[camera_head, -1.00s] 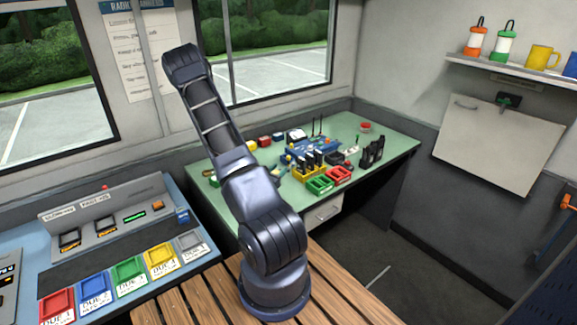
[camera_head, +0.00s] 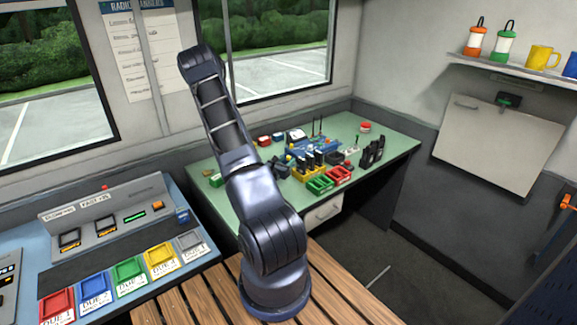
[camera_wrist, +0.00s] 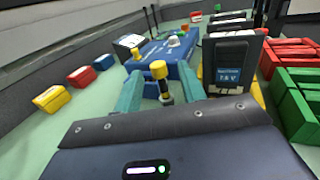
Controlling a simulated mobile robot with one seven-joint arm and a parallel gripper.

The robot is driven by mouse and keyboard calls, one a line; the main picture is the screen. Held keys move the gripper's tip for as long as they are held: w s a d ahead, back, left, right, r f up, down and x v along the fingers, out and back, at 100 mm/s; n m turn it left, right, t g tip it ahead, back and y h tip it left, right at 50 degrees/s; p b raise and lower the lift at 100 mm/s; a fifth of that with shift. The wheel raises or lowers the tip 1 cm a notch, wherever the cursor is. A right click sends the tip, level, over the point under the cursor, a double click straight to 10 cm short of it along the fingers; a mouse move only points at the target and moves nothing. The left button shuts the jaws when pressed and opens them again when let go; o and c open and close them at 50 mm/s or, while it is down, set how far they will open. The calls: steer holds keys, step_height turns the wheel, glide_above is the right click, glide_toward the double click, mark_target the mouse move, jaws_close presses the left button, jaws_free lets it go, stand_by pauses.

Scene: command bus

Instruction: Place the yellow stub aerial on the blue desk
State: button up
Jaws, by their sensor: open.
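The yellow stub aerial (camera_wrist: 158,69) shows in the wrist view, with a yellow top and a dark stem above a brass-coloured base. It stands upright beside a blue case (camera_wrist: 150,52). My gripper (camera_wrist: 160,76) is open, its two teal fingers on either side of the aerial. I cannot tell whether either finger touches it. In the head view my arm hides the gripper, and I cannot make out the aerial for certain. The blue desk (camera_head: 22,243) is at the lower left of the head view, with a grey console and coloured trays on it.
The green table (camera_head: 385,143) is crowded. Black radios in a yellow holder (camera_head: 309,172), green bins (camera_head: 320,184) and red bins (camera_head: 339,174) stand close to the right of the gripper. Small coloured blocks lie on the left. Windows and a wall stand behind.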

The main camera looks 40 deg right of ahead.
steer(key=shift+x, duration=1.3)
steer(key=shift+r, duration=0.1)
jaws_close()
step_height(320, 180, up, 20)
